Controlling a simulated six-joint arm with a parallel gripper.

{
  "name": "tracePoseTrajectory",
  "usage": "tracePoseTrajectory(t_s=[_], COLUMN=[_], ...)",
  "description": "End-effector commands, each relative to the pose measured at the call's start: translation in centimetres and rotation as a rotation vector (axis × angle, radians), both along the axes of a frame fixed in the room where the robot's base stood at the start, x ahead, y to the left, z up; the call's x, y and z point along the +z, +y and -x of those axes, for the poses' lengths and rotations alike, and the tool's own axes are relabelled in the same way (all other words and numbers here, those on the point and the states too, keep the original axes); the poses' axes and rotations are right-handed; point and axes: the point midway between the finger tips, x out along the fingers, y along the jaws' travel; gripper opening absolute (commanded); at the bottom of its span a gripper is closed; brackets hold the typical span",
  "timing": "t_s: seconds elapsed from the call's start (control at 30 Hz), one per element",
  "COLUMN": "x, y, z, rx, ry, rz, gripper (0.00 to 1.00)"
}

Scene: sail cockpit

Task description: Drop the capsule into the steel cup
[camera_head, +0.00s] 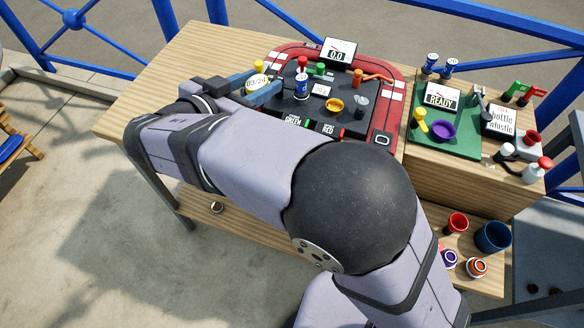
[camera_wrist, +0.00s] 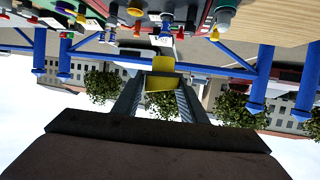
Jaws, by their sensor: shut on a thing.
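My gripper (camera_wrist: 161,88) is shut on a yellow piece (camera_wrist: 160,82), which shows between the two fingertips in the wrist view. In the head view my gripper (camera_head: 262,91) is over the left side of the red-rimmed board, beside a round white disc marked 03/24 (camera_head: 257,82). A yellow knob (camera_head: 259,66) shows just behind that disc. I cannot tell whether the held yellow piece is the capsule. I cannot make out the steel cup for certain; a small silvery round thing (camera_head: 216,207) is on the lower shelf, partly hidden by my arm.
Red and blue cups (camera_head: 492,237) stand lower right. The wooden tabletop's left end (camera_head: 150,85) is clear.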

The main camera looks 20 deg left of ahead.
Motion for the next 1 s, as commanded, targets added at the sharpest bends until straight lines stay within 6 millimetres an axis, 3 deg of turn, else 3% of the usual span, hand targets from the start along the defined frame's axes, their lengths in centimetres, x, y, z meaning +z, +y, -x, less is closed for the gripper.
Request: tracePoseTrajectory(t_s=[0.1,0.3,0.47,0.77,1.0], x=[-1.0,-3.0,-3.5,-3.0,-3.9], y=[-2.4,-7.3,-10.1,-11.0,-10.9], z=[2.2,3.7,4.8,5.1,5.1], rx=[-0.044,-0.183,-0.293,-0.365,-0.364], ry=[0.000,-0.001,-0.001,-0.001,-0.001], rz=[0.005,0.002,-0.001,0.000,0.001], gripper=[0.04,0.04,0.04,0.03,0.03])
